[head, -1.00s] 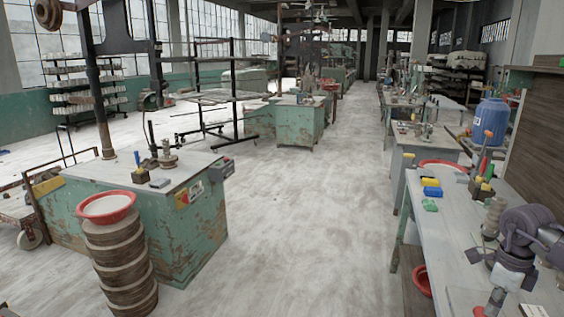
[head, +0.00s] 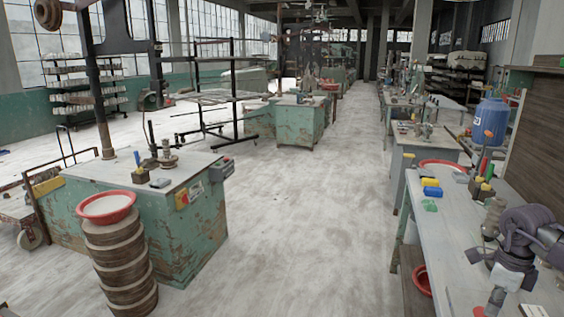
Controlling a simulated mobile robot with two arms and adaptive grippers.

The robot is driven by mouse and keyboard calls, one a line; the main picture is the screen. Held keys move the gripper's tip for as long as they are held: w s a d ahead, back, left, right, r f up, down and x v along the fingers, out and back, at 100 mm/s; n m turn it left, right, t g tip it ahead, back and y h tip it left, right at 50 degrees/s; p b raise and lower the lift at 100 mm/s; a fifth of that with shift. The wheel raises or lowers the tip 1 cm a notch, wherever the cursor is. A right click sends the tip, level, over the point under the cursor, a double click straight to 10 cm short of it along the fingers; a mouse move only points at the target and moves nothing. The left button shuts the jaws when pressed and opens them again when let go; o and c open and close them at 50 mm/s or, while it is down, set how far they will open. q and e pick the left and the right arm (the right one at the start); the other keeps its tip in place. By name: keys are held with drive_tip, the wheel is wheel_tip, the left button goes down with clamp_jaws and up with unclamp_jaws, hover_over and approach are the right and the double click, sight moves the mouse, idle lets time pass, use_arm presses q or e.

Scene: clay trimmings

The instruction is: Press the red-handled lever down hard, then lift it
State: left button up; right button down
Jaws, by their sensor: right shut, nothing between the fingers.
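My right gripper (head: 497,294) hangs over the front of the right-hand workbench (head: 447,245), its dark arm coming in from the right. It is shut and empty. A small red part (head: 483,311), possibly the red lever handle, shows at the bottom edge just below and left of the gripper. It is mostly cut off by the frame, so I cannot tell whether the gripper touches it or how far it is tilted. My left gripper is not in view.
On the bench behind lie yellow (head: 432,191), blue (head: 431,182) and green (head: 429,206) pieces, a tool block (head: 481,189) and a red-rimmed basin (head: 441,164). A blue barrel (head: 490,122) stands behind. The aisle floor (head: 300,230) is clear.

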drive_tip(key=shift+f+b, duration=0.6)
drive_tip(key=shift+f, duration=0.45)
idle(0.4)
drive_tip(key=shift+r, duration=0.1)
idle(0.9)
drive_tip(key=shift+r+p, duration=2.9)
drive_tip(key=shift+r, duration=0.55)
drive_tip(key=shift+f, duration=0.1)
